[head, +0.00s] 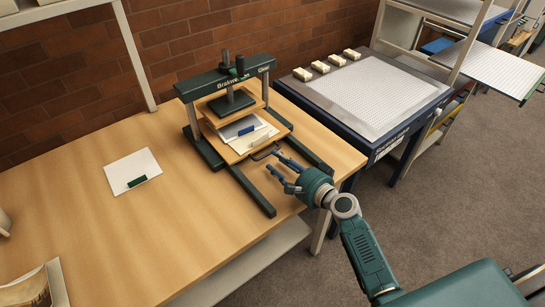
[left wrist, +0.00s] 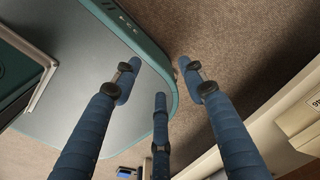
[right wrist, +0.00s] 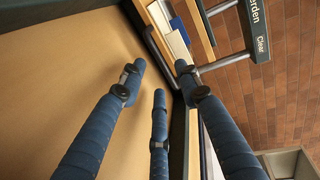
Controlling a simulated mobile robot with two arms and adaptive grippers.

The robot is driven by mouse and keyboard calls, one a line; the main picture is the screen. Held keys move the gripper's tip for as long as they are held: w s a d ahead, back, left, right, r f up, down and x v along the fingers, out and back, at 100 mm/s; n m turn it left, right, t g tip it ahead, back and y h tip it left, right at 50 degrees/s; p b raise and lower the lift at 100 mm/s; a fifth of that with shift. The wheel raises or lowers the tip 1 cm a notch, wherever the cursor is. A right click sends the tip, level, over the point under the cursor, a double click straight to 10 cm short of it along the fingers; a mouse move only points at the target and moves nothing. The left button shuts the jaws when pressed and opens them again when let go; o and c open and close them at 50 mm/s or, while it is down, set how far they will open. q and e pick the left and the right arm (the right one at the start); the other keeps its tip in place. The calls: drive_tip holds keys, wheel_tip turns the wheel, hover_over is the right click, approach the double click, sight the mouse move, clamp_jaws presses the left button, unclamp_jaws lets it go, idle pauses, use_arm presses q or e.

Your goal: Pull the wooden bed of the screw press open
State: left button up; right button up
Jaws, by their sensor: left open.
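The dark green screw press (head: 225,82) stands on the wooden table near its back right. Its wooden bed (head: 233,153) sticks out forward below the upper wooden board and carries papers and a blue item. A black bar handle (head: 262,152) is on the bed's front edge; it also shows in the right wrist view (right wrist: 152,42). My right gripper (head: 275,163) is open just in front of the handle; in the right wrist view the handle lies ahead of its spread fingers (right wrist: 163,80). No grip on it shows. My left gripper (left wrist: 163,85) is open and empty, outside the head view.
The press's dark base rails (head: 252,192) run forward along the table (head: 110,235). A white sheet with a green block (head: 137,183) lies to the left. A blue-framed table with a perforated top (head: 375,92) stands to the right. A brick wall is behind.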

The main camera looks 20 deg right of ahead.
drive_tip(key=shift+x, duration=0.8)
drive_tip(key=shift+w+a, duration=0.1)
drive_tip(key=shift+w, duration=0.2)
drive_tip(key=shift+w+a+f, duration=0.15)
drive_tip(key=shift+w, duration=0.2)
use_arm(q)
drive_tip(key=w, duration=0.3)
drive_tip(key=shift+w+a+r+t, duration=0.1)
drive_tip(key=shift+w+r+t, duration=0.05)
drive_tip(key=shift+t, duration=0.15)
use_arm(e)
drive_tip(key=shift+c, duration=0.2)
clamp_jaws()
use_arm(q)
drive_tip(key=shift+s+a, duration=0.15)
drive_tip(key=shift+s, duration=0.5)
